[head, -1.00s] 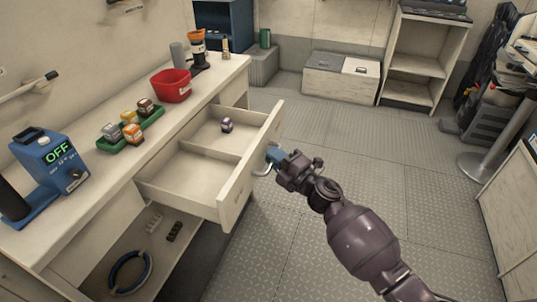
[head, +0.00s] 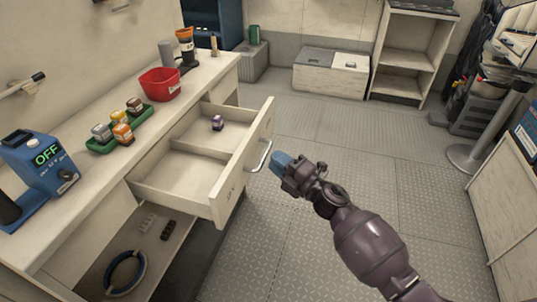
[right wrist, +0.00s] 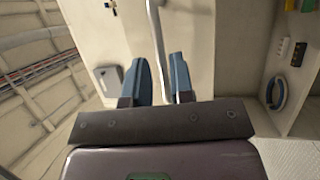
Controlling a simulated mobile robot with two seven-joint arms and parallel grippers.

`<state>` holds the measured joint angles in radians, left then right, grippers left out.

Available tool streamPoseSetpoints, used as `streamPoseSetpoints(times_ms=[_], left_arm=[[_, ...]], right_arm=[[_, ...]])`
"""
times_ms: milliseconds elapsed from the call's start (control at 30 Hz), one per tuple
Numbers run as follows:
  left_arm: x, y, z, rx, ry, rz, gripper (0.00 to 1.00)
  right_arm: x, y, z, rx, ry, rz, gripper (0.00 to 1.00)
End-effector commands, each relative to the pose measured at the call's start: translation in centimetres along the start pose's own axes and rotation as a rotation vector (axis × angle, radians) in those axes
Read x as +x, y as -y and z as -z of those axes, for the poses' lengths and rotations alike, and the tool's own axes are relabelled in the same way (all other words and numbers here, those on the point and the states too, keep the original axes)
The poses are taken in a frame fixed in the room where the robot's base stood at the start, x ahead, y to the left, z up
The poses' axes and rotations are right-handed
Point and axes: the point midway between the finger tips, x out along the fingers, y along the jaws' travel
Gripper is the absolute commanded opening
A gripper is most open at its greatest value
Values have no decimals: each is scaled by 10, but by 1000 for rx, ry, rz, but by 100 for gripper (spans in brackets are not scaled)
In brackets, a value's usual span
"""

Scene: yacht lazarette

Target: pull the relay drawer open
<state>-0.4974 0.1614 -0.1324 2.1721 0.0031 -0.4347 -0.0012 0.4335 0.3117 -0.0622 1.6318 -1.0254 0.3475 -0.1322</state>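The relay drawer (head: 240,172) stands pulled out of the white bench, its front panel facing right. Inside are two compartments. A small purple-and-white relay (head: 217,123) sits in the far one, and the near one looks empty. The metal bar handle (head: 262,157) is on the drawer front; it also shows in the right wrist view (right wrist: 157,40). My left gripper is out of view.
On the bench are a blue device reading OFF (head: 42,160), a green tray (head: 105,143) with several relays, and a red bin (head: 160,85). A shelf below holds a dark ring (head: 125,272). The floor (head: 330,140) right of the drawer is clear.

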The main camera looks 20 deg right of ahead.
Motion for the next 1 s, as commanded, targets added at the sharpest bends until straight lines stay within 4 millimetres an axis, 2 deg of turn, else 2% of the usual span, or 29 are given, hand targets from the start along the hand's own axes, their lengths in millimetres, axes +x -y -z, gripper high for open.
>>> streamPoseSetpoints(times_ms=[33, 200, 400, 1000], left_arm=[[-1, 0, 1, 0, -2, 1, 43], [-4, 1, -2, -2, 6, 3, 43], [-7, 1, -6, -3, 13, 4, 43], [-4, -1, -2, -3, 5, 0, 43]], right_arm=[[-11, -1, 0, 0, 0, 1, 22], [-39, -1, 0, 0, 0, 0, 22], [-59, 0, 0, 1, 0, 0, 22], [-64, 0, 1, 1, -1, 0, 22]])
